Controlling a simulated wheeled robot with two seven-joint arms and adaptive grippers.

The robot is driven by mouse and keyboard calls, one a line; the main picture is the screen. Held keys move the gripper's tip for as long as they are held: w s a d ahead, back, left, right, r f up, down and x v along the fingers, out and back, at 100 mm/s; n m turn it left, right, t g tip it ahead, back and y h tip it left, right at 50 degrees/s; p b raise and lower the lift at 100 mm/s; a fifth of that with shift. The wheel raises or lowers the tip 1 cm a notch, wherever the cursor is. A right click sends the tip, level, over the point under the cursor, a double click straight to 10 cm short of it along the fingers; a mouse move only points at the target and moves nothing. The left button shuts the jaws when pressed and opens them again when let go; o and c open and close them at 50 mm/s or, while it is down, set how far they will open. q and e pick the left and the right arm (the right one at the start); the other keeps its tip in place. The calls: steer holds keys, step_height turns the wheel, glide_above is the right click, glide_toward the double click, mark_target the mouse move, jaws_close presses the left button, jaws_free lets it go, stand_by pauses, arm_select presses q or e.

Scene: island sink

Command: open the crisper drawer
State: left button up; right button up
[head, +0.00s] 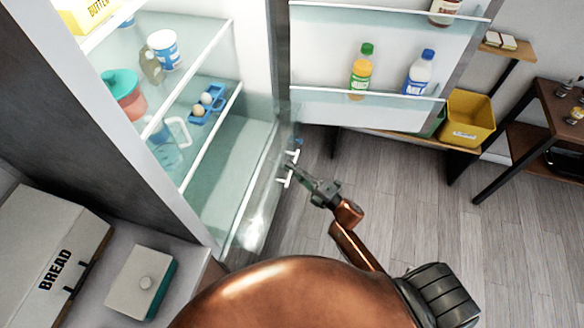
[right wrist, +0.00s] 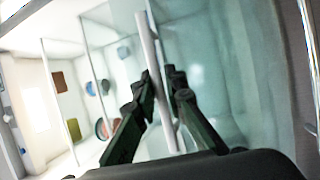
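The crisper drawer (head: 258,205) is a clear, pale panel-fronted bin at the bottom of the open fridge. Its white bar handle (head: 287,182) stands on the front, facing right. My right gripper (head: 293,166) reaches the handle from the lower right. In the right wrist view the dark fingers close in on both sides of the white handle (right wrist: 148,40), with their tips at the bar. The glassy drawer front (right wrist: 220,75) shows behind them. Whether the drawer is pulled out at all is hard to tell. My left gripper is not in view.
The fridge door (head: 365,20) stands open at the upper right, with bottles on its shelves. Fridge shelves hold a pitcher, eggs (head: 206,98) and tubs. A counter with a bread box (head: 45,250) is at lower left. The wood floor (head: 480,250) to the right is clear.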

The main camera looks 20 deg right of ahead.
steer(key=shift+o, duration=0.4)
steer(key=v, duration=1.2)
steer(key=shift+f, duration=0.15)
steer(key=s+d+f+m+g+h, duration=0.2)
steer(key=s+d+f+m+h, duration=0.15)
steer(key=f, duration=0.85)
steer(key=s+d+f+m+g+h, duration=0.25)
steer(key=f+m, duration=0.25)
steer(key=f, duration=0.7)
steer(key=s+d+f+m+g+h, duration=0.25)
steer(key=f+m, duration=0.25)
steer(key=f, duration=0.7)
steer(key=s+f+m+g+h, duration=0.1)
steer(key=s+f+m+g, duration=0.3)
steer(key=s+f, duration=0.9)
steer(key=s+a+f+m+g, duration=0.1)
steer(key=s+f+m+g, duration=0.1)
steer(key=s, duration=0.9)
steer(key=s+a+f+m+g, duration=0.2)
steer(key=s+f, duration=0.3)
steer(key=s, duration=0.6)
steer(key=shift+s+f+g, duration=0.25)
steer(key=shift+f+g, duration=0.05)
steer(key=shift+g, duration=0.6)
